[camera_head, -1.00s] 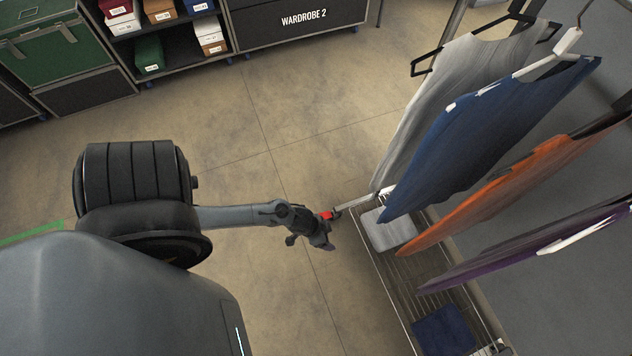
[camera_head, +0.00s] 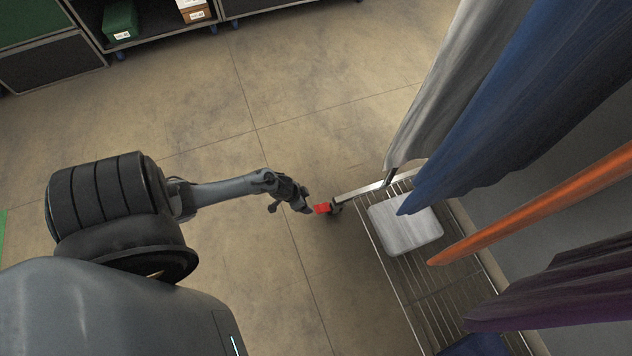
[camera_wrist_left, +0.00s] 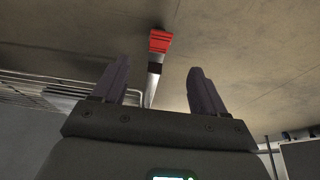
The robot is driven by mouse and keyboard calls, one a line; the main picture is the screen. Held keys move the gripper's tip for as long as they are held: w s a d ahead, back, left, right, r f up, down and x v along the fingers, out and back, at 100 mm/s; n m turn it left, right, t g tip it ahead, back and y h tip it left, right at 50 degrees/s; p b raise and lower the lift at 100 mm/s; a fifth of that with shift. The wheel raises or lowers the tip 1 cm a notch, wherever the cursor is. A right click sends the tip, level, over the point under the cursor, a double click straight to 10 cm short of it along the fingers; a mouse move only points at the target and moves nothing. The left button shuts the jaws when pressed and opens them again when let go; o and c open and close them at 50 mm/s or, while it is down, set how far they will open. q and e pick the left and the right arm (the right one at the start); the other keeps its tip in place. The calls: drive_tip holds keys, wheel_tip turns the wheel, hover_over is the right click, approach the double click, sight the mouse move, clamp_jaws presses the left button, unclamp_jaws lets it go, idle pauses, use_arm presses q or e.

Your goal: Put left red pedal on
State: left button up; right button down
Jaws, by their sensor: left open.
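The red pedal (camera_head: 322,208) sits low near the floor at the rack's near-left leg, beside a dark caster (camera_head: 336,208). In the left wrist view the red pedal (camera_wrist_left: 160,41) shows beyond my fingertips, at the end of a metal leg (camera_wrist_left: 153,80). My left gripper (camera_head: 307,202) is just left of the pedal in the head view. Its two fingers stand apart in the left wrist view (camera_wrist_left: 158,72), with nothing clamped between them. Whether the pedal is up or down is too small to tell. My right gripper is in neither view.
Grey, blue, orange (camera_head: 540,205) and purple garments hang over the wire-shelf rack (camera_head: 398,285) at right. A light grey folded item (camera_head: 405,226) lies on the shelf. The floor (camera_head: 270,90) is open left of the rack. Dark cases and shelves stand at the back.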

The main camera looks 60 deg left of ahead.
sight(318, 209)
use_arm(q)
drive_tip(key=b+x, duration=1)
drive_tip(key=x, duration=0.3)
drive_tip(key=shift+w+a+f+b, duration=0.15)
drive_tip(key=shift+a+f+b, duration=0.1)
drive_tip(key=shift+b, duration=0.15)
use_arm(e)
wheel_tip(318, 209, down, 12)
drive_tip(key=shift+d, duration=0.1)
